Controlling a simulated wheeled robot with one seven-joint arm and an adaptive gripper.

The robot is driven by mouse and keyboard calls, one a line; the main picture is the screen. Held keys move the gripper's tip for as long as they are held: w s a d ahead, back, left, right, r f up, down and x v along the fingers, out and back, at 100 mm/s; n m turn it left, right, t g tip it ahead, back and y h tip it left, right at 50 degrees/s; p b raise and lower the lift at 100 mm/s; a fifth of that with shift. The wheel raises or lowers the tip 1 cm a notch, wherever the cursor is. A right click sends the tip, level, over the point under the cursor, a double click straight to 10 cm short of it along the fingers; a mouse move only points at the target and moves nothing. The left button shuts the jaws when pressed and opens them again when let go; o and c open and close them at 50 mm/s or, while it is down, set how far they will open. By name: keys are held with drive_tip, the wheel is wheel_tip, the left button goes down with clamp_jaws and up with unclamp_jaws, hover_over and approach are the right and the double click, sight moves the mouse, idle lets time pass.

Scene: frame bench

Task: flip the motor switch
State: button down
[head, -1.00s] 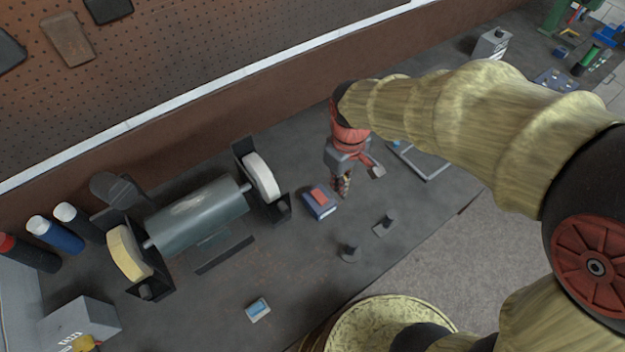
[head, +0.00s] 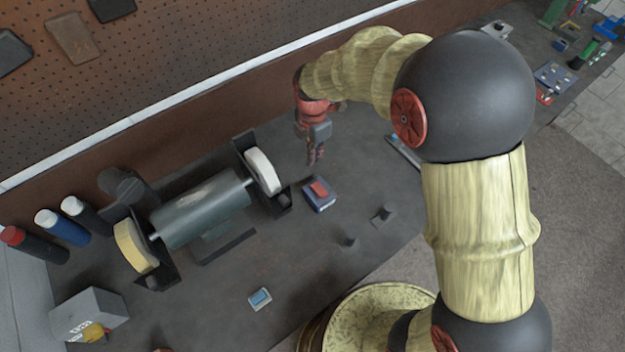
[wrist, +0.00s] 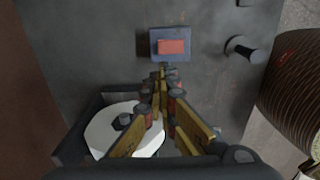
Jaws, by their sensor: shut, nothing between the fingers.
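A blue switch box with a red rocker (head: 320,192) sits on the bench, right of the grinder's white wheel. It also shows near the top middle of the wrist view (wrist: 171,46). My gripper (head: 314,160) is shut and empty, pointing down just behind the box in the head view. In the wrist view the closed fingertips (wrist: 163,73) appear just below the box's near edge. The fingers look apart from the switch, and their exact height above the bench is hard to tell. The rocker's position is too small to read.
The bench grinder (head: 200,210) with its white wheel (head: 263,170) stands close to the left. Two dark knobs (head: 383,214) stand to the right, and a small light-blue switch (head: 260,299) lies nearer the front edge. Bare bench surrounds the box's front.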

sight(312, 185)
idle(0.3)
wheel_tip(312, 185, down, 14)
idle(0.6)
drive_tip(key=shift+w+f+b, duration=0.15)
drive_tip(key=shift+f+b, duration=0.2)
drive_tip(key=shift+f, duration=0.25)
drive_tip(key=shift+r, duration=0.15)
drive_tip(key=shift+s+d+r+p, duration=0.3)
drive_tip(key=shift+s+r+p, duration=0.15)
drive_tip(key=shift+s, duration=0.15)
